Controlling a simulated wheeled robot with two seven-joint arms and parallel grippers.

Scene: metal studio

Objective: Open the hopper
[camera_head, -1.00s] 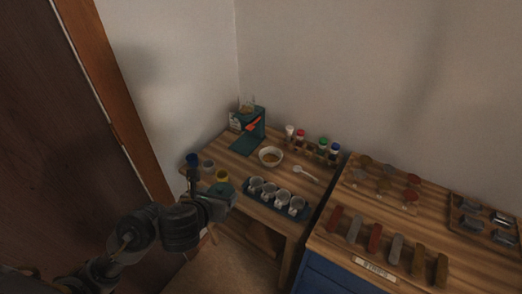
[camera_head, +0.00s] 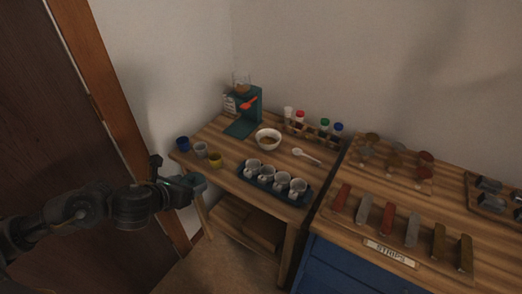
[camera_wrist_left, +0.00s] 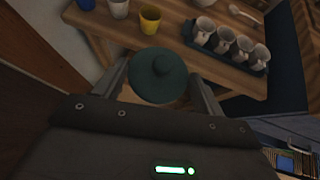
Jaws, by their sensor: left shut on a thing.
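The teal machine (camera_head: 247,115) with an orange-red handle stands at the back left of the wooden table. Its clear hopper (camera_head: 241,83) sits on top with brown contents and shows no lid. My left gripper (camera_wrist_left: 160,80) is shut on a round teal lid with a centre knob (camera_wrist_left: 158,74) in the left wrist view. In the head view the left gripper (camera_head: 178,178) is at the table's front left, apart from the machine, and mostly hides the lid. My right gripper is not in view.
Blue, grey and yellow cups (camera_head: 215,160) stand at the table's left edge. A dark tray (camera_head: 250,181) holds several white mugs. A white bowl (camera_head: 268,139), a spoon (camera_head: 305,156) and a bottle rack (camera_head: 312,133) lie behind. A blue cabinet (camera_head: 345,268) stands right.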

